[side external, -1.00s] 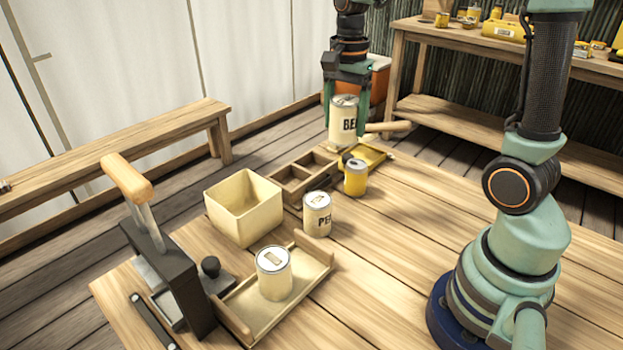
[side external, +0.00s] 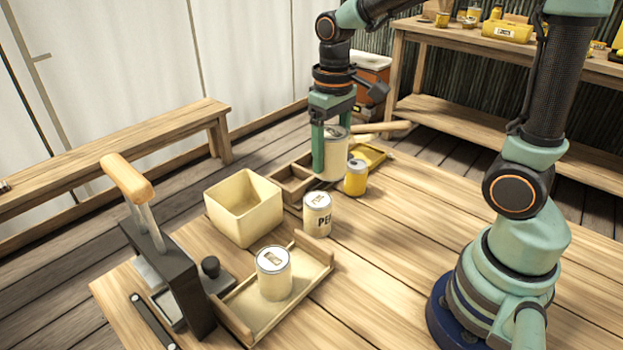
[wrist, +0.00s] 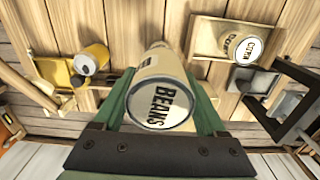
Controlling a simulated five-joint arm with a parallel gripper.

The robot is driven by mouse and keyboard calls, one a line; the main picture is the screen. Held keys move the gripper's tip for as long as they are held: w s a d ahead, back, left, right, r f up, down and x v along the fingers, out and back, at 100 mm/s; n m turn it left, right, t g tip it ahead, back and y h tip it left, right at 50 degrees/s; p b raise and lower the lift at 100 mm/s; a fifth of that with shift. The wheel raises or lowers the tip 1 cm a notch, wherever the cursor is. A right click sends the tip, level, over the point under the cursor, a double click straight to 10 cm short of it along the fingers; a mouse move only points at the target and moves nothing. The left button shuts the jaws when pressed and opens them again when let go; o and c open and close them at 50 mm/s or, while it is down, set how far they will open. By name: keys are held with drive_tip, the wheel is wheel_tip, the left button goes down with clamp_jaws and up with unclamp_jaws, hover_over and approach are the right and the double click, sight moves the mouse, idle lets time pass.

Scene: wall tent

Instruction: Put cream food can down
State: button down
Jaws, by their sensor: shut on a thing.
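My gripper (side external: 331,158) is shut on a cream can (side external: 332,160), which hangs between its green fingers. In the wrist view the can reads BEANS (wrist: 162,105). In the side view it is above or close to the right part of the divided wooden box (side external: 292,188); I cannot tell whether it touches anything. A cream PEAS can (side external: 317,215) stands on the table in front of the box. A cream CORN can (side external: 274,272) stands in a shallow wooden tray (side external: 318,272). The CORN can (wrist: 243,47) also shows in the wrist view.
A yellow can (side external: 355,178) stands just right of the held can, beside a yellow tray (side external: 372,157). An open cream box (side external: 243,208) is left of the PEAS can. A wooden-handled press (side external: 165,260) stands at front left. The table's right middle is clear.

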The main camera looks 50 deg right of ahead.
drive_tip(key=w+d+r+m, duration=0.2)
drive_tip(key=w+d+m, duration=0.1)
drive_tip(key=w, duration=0.5)
drive_tip(key=w+d+r+m, duration=0.2)
drive_tip(key=w+m, duration=0.1)
drive_tip(key=w, duration=0.5)
drive_tip(key=m, duration=0.1)
hover_over(291, 188)
wheel_tip(291, 188, down, 20)
drive_tip(key=shift+r, duration=0.25)
